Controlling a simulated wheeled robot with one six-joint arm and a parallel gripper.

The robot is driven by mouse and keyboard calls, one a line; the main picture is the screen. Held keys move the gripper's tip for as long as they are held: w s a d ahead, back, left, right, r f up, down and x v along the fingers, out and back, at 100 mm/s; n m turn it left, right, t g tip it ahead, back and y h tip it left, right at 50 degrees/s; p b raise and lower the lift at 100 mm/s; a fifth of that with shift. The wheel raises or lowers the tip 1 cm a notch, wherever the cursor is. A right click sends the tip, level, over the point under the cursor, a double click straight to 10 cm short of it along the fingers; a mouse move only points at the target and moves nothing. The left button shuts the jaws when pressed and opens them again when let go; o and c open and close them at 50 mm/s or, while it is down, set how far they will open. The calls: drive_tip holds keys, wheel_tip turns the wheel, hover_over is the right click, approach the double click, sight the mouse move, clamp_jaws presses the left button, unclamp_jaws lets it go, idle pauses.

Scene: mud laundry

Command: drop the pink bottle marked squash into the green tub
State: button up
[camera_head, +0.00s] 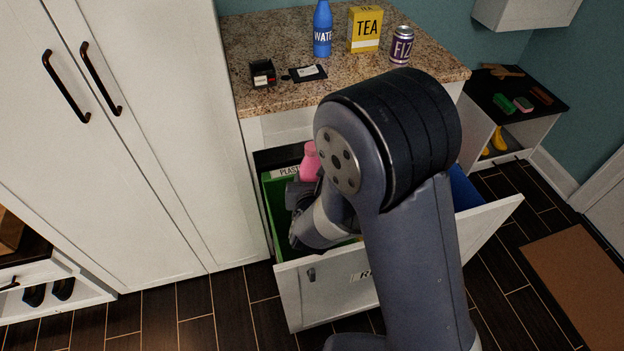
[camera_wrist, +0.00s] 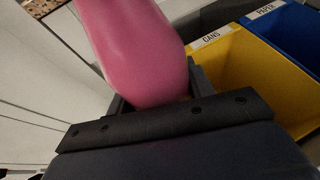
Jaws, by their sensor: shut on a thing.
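The pink bottle (camera_head: 310,163) is held upright or nearly so over the green tub (camera_head: 277,215), which stands at the left of the pulled-out drawer and bears a label reading "PLAST". Any squash marking is out of sight. My gripper (camera_head: 305,195) is shut on the bottle, with my arm hiding much of the drawer. In the wrist view the bottle (camera_wrist: 135,45) fills the top middle, between the dark jaws (camera_wrist: 155,95). The green tub does not show in the wrist view.
In the wrist view a yellow tub (camera_wrist: 235,75) labelled CANS and a blue tub (camera_wrist: 290,35) labelled PAPER sit beside the bottle. A blue water bottle (camera_head: 322,30), tea box (camera_head: 364,29) and fizz can (camera_head: 401,45) stand on the counter (camera_head: 262,35). Tall cabinet doors (camera_head: 170,130) rise left.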

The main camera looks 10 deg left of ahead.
drive_tip(key=f+b, duration=0.1)
drive_tip(key=b, duration=0.1)
drive_tip(key=w+f+b, duration=0.1)
drive_tip(key=b, duration=0.2)
drive_tip(key=shift+w+f, duration=0.3)
drive_tip(key=shift+f, duration=0.05)
drive_tip(key=b+x, duration=0.1)
drive_tip(key=b, duration=0.4)
drive_tip(key=shift+w+f, duration=0.3)
drive_tip(key=shift+f, duration=0.05)
wheel_tip(320, 180, down, 6)
drive_tip(key=b, duration=0.4)
drive_tip(key=shift+b, duration=0.3)
drive_tip(key=o, duration=1)
drive_tip(key=shift+r, duration=0.1)
